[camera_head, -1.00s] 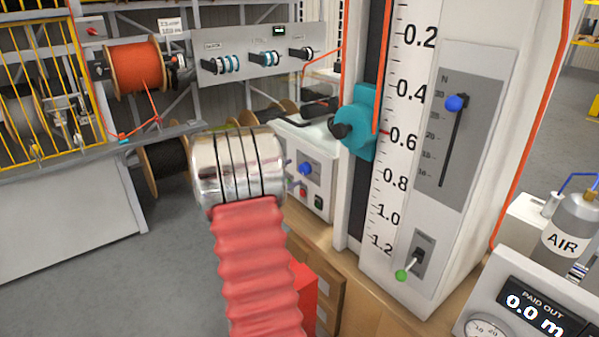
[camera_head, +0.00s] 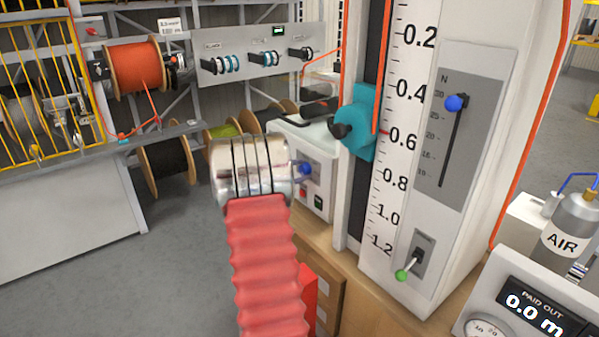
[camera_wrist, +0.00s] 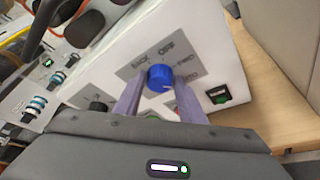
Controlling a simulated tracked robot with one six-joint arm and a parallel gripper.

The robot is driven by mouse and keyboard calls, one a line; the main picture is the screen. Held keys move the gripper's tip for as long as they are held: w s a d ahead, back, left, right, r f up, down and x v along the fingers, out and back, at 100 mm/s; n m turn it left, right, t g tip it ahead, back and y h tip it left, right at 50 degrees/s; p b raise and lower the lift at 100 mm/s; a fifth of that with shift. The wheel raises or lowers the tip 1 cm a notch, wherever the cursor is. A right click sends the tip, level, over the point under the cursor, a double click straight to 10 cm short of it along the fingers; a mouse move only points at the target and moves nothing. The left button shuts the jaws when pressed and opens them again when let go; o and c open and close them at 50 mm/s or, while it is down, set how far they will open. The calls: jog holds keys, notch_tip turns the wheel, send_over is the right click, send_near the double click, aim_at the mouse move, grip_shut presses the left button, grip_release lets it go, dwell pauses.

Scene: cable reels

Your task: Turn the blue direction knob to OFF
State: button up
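The blue direction knob (camera_wrist: 160,77) sits on a grey plate with printed labels, including BACK and OFF, on the front of a white box. The knob also shows in the head view (camera_head: 305,169), just right of my metal wrist. In the wrist view the two grey-purple fingers of my gripper (camera_wrist: 159,92) are apart, one on either side of the knob's lower part. I see no clear contact with the knob. The knob's pointer setting is too small to read. In the head view my wrist hides the fingers.
A green button (camera_wrist: 219,96) is on the box to the right of the knob, and a black knob (camera_wrist: 97,107) is at lower left. The white column with a scale (camera_head: 402,160) and teal clamp (camera_head: 362,118) stands right of the box. Reels hang behind.

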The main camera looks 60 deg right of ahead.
jog(key=c, duration=0.7)
jog(key=shift+o, duration=0.2)
jog(key=shift+n, duration=0.3)
jog(key=shift+w+d+r+n+g+y, duration=0.1)
jog(key=shift+w+n+g+y, duration=0.15)
jog(key=shift+n+g+y, duration=0.7)
jog(key=n, duration=0.1)
jog(key=n+g, duration=0.1)
jog(key=n, duration=0.1)
jog(key=shift+w+d, duration=0.1)
jog(key=shift+w, duration=0.1)
jog(key=n+g, duration=0.1)
jog(key=n+g+y, duration=0.1)
jog(key=n, duration=0.1)
jog(key=shift+w+d, duration=0.15)
jog(key=shift+w, duration=0.15)
jog(key=n, duration=0.1)
jog(key=n+g, duration=0.1)
jog(key=n+g+y, duration=0.1)
jog(key=shift+w+d+n, duration=0.1)
jog(key=shift+w+n, duration=0.15)
jog(key=shift+n, duration=0.1)
